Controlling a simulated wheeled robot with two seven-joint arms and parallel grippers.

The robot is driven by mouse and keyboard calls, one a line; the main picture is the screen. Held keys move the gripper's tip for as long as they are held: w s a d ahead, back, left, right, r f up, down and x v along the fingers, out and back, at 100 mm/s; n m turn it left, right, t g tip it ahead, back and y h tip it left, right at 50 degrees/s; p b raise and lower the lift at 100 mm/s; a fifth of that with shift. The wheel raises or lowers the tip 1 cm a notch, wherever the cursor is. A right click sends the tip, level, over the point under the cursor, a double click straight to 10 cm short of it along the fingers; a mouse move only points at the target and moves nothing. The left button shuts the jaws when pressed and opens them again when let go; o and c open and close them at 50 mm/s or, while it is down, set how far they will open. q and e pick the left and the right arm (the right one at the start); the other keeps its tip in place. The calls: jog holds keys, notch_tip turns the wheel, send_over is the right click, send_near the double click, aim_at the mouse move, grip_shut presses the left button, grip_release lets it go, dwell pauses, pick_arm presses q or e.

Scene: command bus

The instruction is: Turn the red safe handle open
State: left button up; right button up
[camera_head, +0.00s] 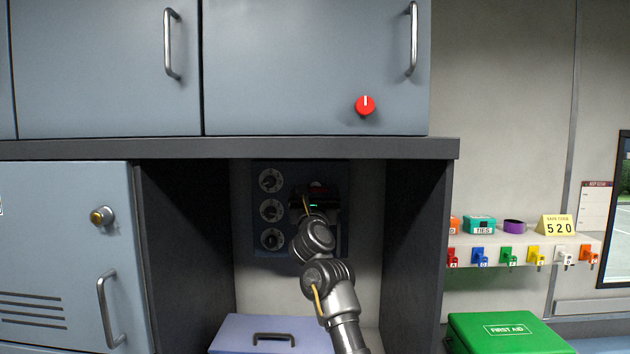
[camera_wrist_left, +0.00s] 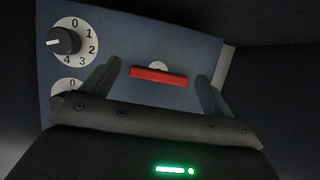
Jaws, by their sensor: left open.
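The red safe handle (camera_wrist_left: 158,77) is a flat red bar on the dark blue safe panel (camera_head: 262,183). In the left wrist view it lies nearly level, with a pale disc just behind its middle. My left gripper (camera_head: 318,190) is open in front of the panel. Its two fingers stand to the left and right of the bar, apart from it in the picture. I cannot tell how deep the fingers reach. In the head view my gripper and wrist hide most of the handle. My right gripper is in neither view.
Three round dials (camera_head: 271,211) run down the panel's left side. Dark walls (camera_head: 411,245) and a shelf above (camera_head: 230,149) close in the recess. A blue-grey box (camera_head: 228,337) stands below. A red knob (camera_head: 365,105) is on the upper cabinet. Coloured key tags hang at right.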

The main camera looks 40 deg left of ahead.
pick_arm(q)
jog(key=shift+p+x, duration=0.45)
jog(key=shift+x, duration=0.8)
jog(key=shift+c, duration=0.5)
